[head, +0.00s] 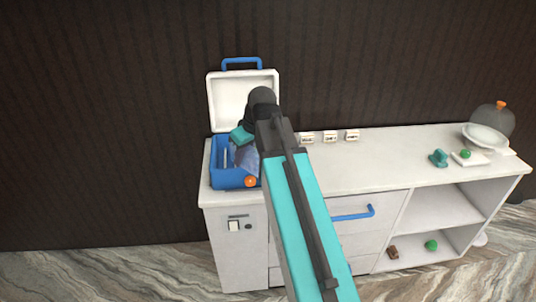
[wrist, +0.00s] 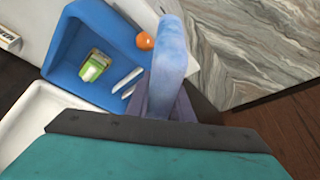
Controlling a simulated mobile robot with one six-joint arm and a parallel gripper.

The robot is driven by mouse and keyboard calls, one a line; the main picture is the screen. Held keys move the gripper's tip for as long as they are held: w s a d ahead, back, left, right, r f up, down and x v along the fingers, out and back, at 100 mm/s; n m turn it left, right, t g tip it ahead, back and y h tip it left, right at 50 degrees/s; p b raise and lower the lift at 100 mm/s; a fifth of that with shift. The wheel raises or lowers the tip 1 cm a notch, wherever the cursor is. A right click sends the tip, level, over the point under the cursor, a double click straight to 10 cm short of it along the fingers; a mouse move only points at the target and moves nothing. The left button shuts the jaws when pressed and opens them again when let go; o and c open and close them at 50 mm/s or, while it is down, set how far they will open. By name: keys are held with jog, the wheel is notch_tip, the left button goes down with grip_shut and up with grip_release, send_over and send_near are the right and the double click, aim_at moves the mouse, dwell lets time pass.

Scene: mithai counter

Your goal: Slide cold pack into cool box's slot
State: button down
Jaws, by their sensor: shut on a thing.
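The blue cool box (head: 216,178) stands open at the left end of the counter, its white lid (head: 243,101) raised behind it. In the wrist view the box (wrist: 78,46) shows a green item (wrist: 95,66) inside and pale upright dividers (wrist: 128,81) beside it, which look like the slot. My gripper (wrist: 168,98) is shut on the light blue, frosty cold pack (wrist: 171,47). The pack is held over the side of the box near the dividers; whether it touches the box I cannot tell. In the head view my arm hides much of the gripper and pack.
An orange round thing (head: 250,182) is at the box's front corner. Small labelled cards (head: 330,137), a teal item (head: 438,158) and a domed dish (head: 487,137) are farther right. The counter top (head: 380,165) between is mostly clear. A drawer with a blue handle (head: 353,214) is below.

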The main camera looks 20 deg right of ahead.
jog(key=s+a+m+h+b, duration=0.1)
jog(key=a+m, duration=0.3)
jog(key=a, duration=0.4)
jog(key=shift+s+a+h, duration=0.3)
jog(key=shift+s+a, duration=0.1)
jog(key=shift+s, duration=0.45)
